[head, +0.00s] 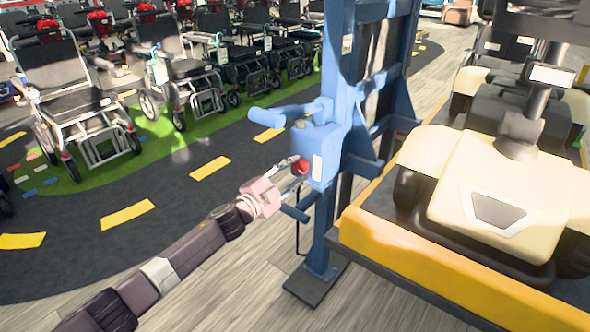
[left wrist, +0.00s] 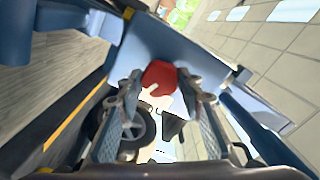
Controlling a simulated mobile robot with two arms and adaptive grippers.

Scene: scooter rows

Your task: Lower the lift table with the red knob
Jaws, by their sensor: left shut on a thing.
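The red knob (head: 300,167) sits on the side of the blue control box (head: 318,148) on the lift table's upright post. My left gripper (head: 296,166) reaches it from the left and is shut on it. In the left wrist view the red knob (left wrist: 159,76) shows between the two fingertips (left wrist: 157,84). The lift table's platform (head: 440,280) has a yellow edge and bears a cream scooter (head: 505,190). My right gripper is not in view.
Blue handles (head: 285,110) stick out from the post above the knob. The post's dark foot (head: 315,285) stands on the wood floor. Several wheelchairs (head: 85,105) stand in rows at the back left. The dark track with yellow dashes is clear.

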